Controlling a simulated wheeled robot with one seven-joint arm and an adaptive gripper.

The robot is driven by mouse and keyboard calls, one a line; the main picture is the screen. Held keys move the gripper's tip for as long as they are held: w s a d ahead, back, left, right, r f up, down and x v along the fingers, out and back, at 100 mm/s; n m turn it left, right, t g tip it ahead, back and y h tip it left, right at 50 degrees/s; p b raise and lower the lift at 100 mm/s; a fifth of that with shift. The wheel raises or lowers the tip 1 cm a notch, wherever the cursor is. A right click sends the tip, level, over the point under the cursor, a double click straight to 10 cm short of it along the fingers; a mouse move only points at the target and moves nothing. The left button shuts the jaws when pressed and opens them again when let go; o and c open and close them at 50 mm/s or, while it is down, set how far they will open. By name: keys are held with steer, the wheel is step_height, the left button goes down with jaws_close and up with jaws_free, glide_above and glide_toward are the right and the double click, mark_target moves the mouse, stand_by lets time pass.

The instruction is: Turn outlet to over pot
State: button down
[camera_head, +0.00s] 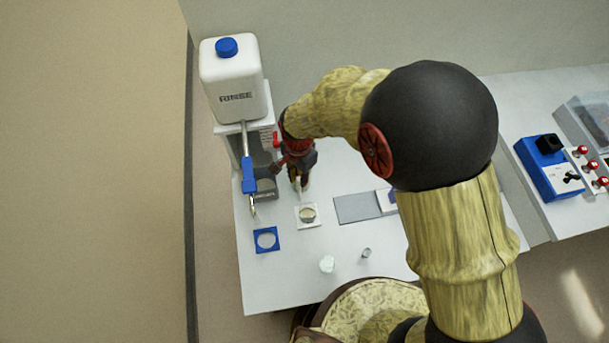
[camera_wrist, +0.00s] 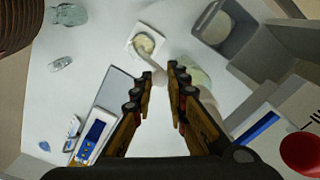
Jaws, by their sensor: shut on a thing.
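My gripper (camera_head: 299,172) reaches down beside the rinse stand. In the wrist view its fingers (camera_wrist: 163,84) are shut on a pale outlet (camera_wrist: 158,100), which is mostly hidden by them. A pale tip shows below the gripper in the head view. A small round pot (camera_head: 307,215) with pale contents stands on a white square pad. The pot also shows in the wrist view (camera_wrist: 145,44), just beyond the fingertips. The outlet's tip appears close to the pot, but I cannot tell whether it is above it.
A white RINSE bottle (camera_head: 231,80) stands at the back left, with a blue-sleeved tube (camera_head: 248,175) hanging in front. A grey bin (camera_wrist: 237,35) is near the pot. A blue square pad (camera_head: 266,240), glass vessel (camera_head: 327,264) and small cup (camera_head: 366,253) lie forward. A blue device (camera_head: 545,172) is right.

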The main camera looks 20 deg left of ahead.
steer(key=a+m, duration=0.2)
steer(key=shift+s+a+m, duration=0.15)
steer(key=shift+s+m, duration=0.05)
steer(key=shift+m, duration=0.1)
steer(key=c, duration=1.8)
jaws_free()
steer(key=shift+c, duration=0.2)
steer(key=shift+o, duration=0.5)
steer(key=shift+r, duration=0.15)
step_height(320, 180, up, 12)
